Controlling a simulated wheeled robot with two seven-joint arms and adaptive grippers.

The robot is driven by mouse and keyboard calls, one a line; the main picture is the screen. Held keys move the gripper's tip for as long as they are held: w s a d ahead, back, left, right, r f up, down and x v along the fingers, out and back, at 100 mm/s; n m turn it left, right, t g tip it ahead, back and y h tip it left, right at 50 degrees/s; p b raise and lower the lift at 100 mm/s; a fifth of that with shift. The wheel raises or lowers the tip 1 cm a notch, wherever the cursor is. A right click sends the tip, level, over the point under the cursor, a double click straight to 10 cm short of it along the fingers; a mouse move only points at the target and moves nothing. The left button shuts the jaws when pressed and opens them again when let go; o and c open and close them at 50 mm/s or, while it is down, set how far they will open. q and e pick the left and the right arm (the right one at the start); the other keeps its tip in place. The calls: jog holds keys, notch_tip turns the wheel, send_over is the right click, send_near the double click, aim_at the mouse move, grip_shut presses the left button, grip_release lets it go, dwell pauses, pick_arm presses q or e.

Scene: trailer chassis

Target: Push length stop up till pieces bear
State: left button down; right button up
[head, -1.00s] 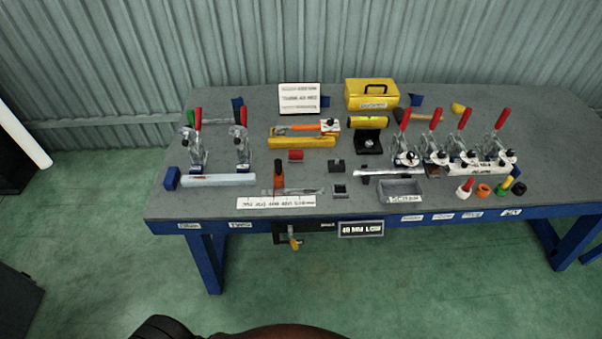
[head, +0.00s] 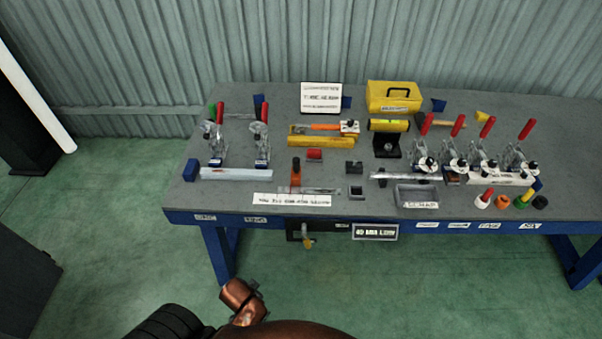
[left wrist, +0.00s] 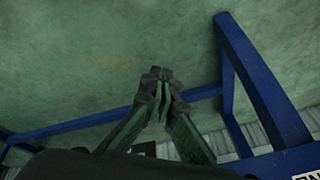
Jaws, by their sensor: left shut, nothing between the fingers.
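On the bench (head: 300,107), two toggle clamps with red handles stand behind a pale bar (head: 236,174) at the left, with a blue block (head: 191,170) at the bar's left end. At the right, several red-handled clamps stand along another pale bar (head: 500,179), with a blue piece (head: 537,184) at its right end. I cannot tell for sure which part is the length stop, or whether pieces touch. My left gripper (left wrist: 160,74) is shut and empty, over the green floor near the blue bench frame. My right gripper is not in view.
A grey tray (head: 416,197), a white labelled strip (head: 292,200) and an orange-handled tool (head: 295,173) lie near the front edge. A yellow toolbox (head: 393,97) and a white sign (head: 320,97) stand at the back.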

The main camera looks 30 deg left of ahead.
pick_arm(q)
jog(key=w+a+r+m+t+y, duration=0.1)
jog(key=w+a+r+t+y, duration=0.25)
jog(key=w+a+r, duration=0.55)
jog(key=m+t+y, duration=0.3)
jog(key=m+t, duration=0.4)
send_near(295, 174)
jog(key=s+r, duration=0.1)
jog(key=s, duration=0.7)
jog(key=w+d+m+t, duration=0.1)
jog(key=w+d+m, duration=0.1)
jog(key=w+d+r+m+t+h, duration=0.1)
jog(key=w, duration=0.1)
jog(key=w+d+r+m+t+h, duration=0.1)
jog(key=w+d+m, duration=0.1)
jog(key=shift+w+d+m, duration=0.3)
jog(key=shift+d, duration=0.05)
jog(key=shift+t+h, duration=0.25)
jog(key=x, duration=0.8)
jog(key=shift+w+a, duration=0.15)
jog(key=shift+w, duration=0.25)
jog(key=a, duration=0.3)
jog(key=shift+w+a, duration=0.1)
jog(key=shift+w, duration=0.15)
jog(key=shift+a, duration=0.5)
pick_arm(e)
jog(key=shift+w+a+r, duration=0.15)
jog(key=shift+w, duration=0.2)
